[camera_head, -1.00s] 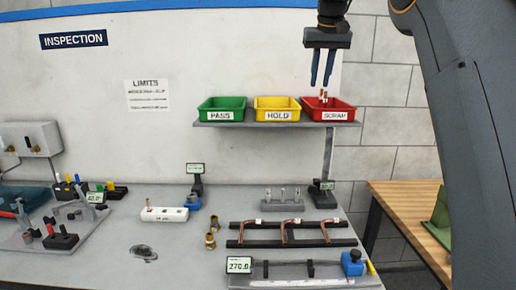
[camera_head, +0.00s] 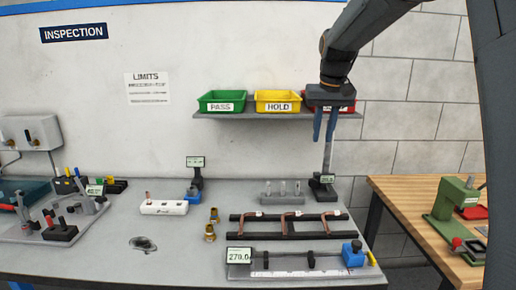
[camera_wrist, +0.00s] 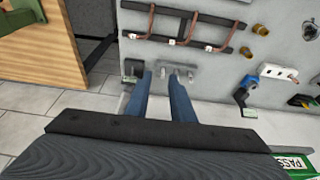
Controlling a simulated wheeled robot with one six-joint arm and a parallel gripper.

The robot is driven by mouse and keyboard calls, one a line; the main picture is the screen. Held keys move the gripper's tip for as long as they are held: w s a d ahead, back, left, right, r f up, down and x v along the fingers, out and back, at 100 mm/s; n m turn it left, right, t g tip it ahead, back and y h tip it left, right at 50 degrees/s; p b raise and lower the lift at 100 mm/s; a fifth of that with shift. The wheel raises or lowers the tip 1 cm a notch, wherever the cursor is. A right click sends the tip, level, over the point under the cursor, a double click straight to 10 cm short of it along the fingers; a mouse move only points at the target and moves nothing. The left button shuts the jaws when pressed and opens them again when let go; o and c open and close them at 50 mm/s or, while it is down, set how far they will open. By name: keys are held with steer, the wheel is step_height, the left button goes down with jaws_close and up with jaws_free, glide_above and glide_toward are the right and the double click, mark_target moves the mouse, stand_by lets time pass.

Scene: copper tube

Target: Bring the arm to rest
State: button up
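My gripper (camera_head: 324,139) hangs in front of the shelf at its right end, fingers pointing down. Its two blue fingers are apart, with nothing between them. In the wrist view the gripper (camera_wrist: 159,75) also shows empty. The red scrap bin (camera_head: 346,107) is mostly hidden behind my gripper. My arm reaches in from the upper right.
The green PASS bin (camera_head: 221,101) and yellow HOLD bin (camera_head: 277,101) stand on the shelf (camera_head: 240,116). Below, bent copper tubes (camera_head: 287,225) lie on a black rack. A wooden bench (camera_head: 400,200) with a green press (camera_head: 452,205) stands at right.

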steer(key=s+f+g+b, duration=0.2)
steer(key=s+f+b, duration=0.2)
steer(key=s+f, duration=2.4)
steer(key=shift+s, duration=1)
